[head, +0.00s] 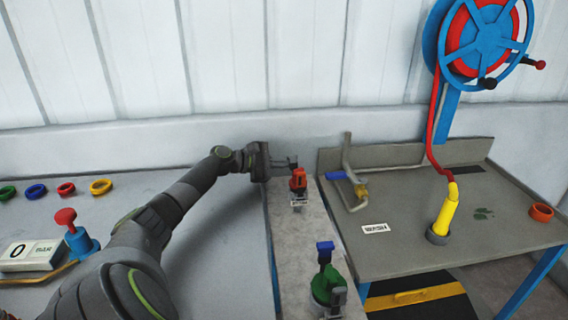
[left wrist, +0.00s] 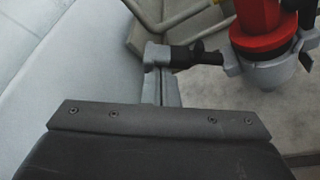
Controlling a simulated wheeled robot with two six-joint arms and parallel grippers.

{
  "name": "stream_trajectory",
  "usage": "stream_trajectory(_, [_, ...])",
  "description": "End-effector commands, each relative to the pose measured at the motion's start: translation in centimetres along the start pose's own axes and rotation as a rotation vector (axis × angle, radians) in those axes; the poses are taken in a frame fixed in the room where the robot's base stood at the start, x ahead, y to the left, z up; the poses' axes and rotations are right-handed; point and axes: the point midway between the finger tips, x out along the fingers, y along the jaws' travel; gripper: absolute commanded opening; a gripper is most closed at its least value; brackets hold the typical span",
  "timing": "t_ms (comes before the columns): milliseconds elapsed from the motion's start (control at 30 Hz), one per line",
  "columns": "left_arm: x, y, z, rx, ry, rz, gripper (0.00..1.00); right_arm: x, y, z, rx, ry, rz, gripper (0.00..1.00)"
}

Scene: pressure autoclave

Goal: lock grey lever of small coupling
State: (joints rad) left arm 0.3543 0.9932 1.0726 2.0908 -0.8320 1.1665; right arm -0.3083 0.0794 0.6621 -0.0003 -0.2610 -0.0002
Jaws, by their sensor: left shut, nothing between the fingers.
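The red coupling (head: 298,181), apparently the smaller one, stands upright on the narrow grey bench. In the left wrist view it shows at the upper right as a red body (left wrist: 262,42) above a light grey collar (left wrist: 268,73) with side lugs. I cannot clearly tell the grey lever's position. My left gripper (head: 291,162) is shut and empty, just behind and left of the red coupling's top. In the left wrist view its dark fingertips (left wrist: 195,54) point at the collar from the left; contact cannot be told. My right gripper is not in view.
A larger green coupling (head: 326,284) with a blue top stands nearer on the same bench. A bent pipe with a blue handle (head: 336,175) stands close on the right. A side table (head: 400,240) carries a yellow nozzle (head: 446,211). Coloured rings (head: 66,188) lie far left.

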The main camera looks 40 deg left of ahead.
Motion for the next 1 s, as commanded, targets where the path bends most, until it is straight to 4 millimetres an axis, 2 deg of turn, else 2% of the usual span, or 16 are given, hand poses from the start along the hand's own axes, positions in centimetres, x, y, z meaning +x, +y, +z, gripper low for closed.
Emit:
stream_trajectory(367, [-0.1, 0.0, 0.1, 0.012, 0.0, 0.003, 0.0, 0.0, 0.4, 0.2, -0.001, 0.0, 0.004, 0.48])
stream_trajectory(667, [-0.2, 0.1, 0.4, 0.069, 0.0, 0.023, 0.0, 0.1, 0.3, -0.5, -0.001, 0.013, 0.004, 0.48])
stream_trajectory(1000, [-0.5, 0.0, 1.1, 0.177, -0.001, 0.06, 0.0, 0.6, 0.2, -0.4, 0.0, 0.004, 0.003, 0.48])
